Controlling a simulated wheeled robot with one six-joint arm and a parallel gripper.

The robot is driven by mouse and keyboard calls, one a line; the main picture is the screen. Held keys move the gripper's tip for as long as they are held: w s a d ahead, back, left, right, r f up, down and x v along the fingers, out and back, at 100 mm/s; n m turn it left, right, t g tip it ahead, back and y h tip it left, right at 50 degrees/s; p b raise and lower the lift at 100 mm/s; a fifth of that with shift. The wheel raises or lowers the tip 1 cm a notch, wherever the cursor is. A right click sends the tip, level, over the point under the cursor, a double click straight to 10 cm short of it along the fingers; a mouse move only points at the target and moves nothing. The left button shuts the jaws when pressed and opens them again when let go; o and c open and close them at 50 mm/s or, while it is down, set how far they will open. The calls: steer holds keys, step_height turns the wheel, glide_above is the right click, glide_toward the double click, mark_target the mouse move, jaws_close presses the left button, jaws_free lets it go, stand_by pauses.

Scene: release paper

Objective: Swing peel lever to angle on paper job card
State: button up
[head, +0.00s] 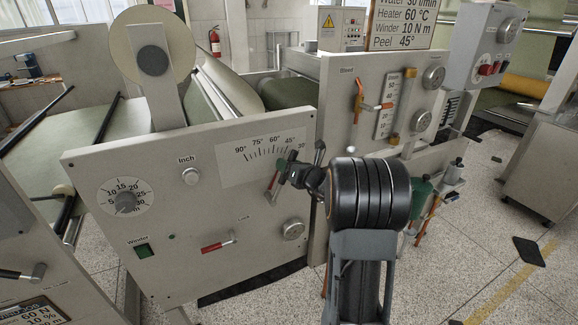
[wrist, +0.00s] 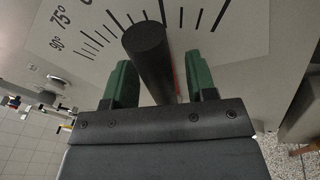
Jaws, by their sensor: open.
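The peel lever's black round handle (wrist: 150,58) stands between my gripper's two green fingers (wrist: 160,82) in the wrist view. A gap shows on the handle's right; contact on its left is unclear. In the head view my open gripper (head: 283,172) is at the lower right of the angle scale (head: 240,168), marked 90° to 30°, and partly covers the lever. A slim red part (head: 273,182) shows beside the fingers. The lever's exact angle is hard to read. The job card (head: 408,25) at the top reads "Peel 45°", with winder, heater and water lines.
The grey panel also carries a round dial (head: 126,200), an Inch button (head: 190,176), a red-handled lever (head: 217,244) and a green Winder switch (head: 142,250). A second panel (head: 340,85) with an orange lever and gauge stands to the right. Open speckled floor lies at the lower right.

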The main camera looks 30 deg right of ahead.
steer(key=f+b+v, duration=0.1)
steer(key=b+v, duration=0.1)
steer(key=v, duration=1.1)
steer(key=shift+s+r, duration=0.45)
steer(key=shift+d, duration=0.15)
steer(key=s+a+f+n+g+y, duration=0.1)
steer(key=s+a+f+n+g, duration=0.4)
steer(key=n, duration=0.6)
steer(key=s+a+f+n+g+y, duration=0.1)
steer(key=s+a+f+n+g, duration=0.25)
steer(key=a+n+g, duration=0.55)
steer(key=s+a+r+n+h, duration=0.1)
steer(key=s+a+n+h, duration=0.1)
steer(key=n, duration=0.7)
steer(key=s+a+r+n+t+h, duration=0.1)
steer(key=s+a+r+n+h, duration=0.1)
steer(key=n, duration=0.7)
steer(key=shift+s+a+n+h, duration=0.4)
steer(key=shift+s+a+h, duration=0.25)
steer(key=shift+a, duration=0.75)
